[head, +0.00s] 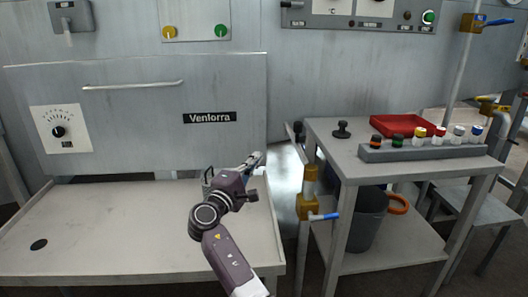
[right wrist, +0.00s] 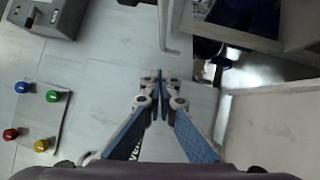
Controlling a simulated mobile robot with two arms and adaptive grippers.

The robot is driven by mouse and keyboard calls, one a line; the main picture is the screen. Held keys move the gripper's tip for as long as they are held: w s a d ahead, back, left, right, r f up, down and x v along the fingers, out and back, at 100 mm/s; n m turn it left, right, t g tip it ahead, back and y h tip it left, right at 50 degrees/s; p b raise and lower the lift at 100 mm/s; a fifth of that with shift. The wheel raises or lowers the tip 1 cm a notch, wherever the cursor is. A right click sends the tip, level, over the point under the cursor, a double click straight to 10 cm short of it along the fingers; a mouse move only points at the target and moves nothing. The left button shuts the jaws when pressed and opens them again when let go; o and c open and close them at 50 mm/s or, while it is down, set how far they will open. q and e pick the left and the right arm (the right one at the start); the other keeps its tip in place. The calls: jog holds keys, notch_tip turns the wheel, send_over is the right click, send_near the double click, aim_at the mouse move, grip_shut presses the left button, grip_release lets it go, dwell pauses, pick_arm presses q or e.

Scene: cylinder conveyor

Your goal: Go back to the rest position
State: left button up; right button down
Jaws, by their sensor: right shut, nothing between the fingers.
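My right gripper (head: 258,158) is in the middle of the head view, in front of the grey Venlorra panel (head: 150,120) and above the right end of the pale tabletop (head: 110,235). Its arm comes up from the bottom. In the right wrist view the two fingers (right wrist: 160,78) are together at the tips, with nothing between them. My left gripper is not in view.
A side table (head: 330,143) at the right bears a red tray (head: 385,123) and a grey rack (head: 400,154) of several coloured-capped bottles. A valve with a blue handle (head: 323,216) sits by its near-left leg. A bin (head: 368,222) stands below. The pale tabletop is mostly clear.

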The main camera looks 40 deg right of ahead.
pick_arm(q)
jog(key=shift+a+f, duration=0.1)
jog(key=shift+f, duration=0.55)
pick_arm(e)
jog(key=shift+v, duration=0.85)
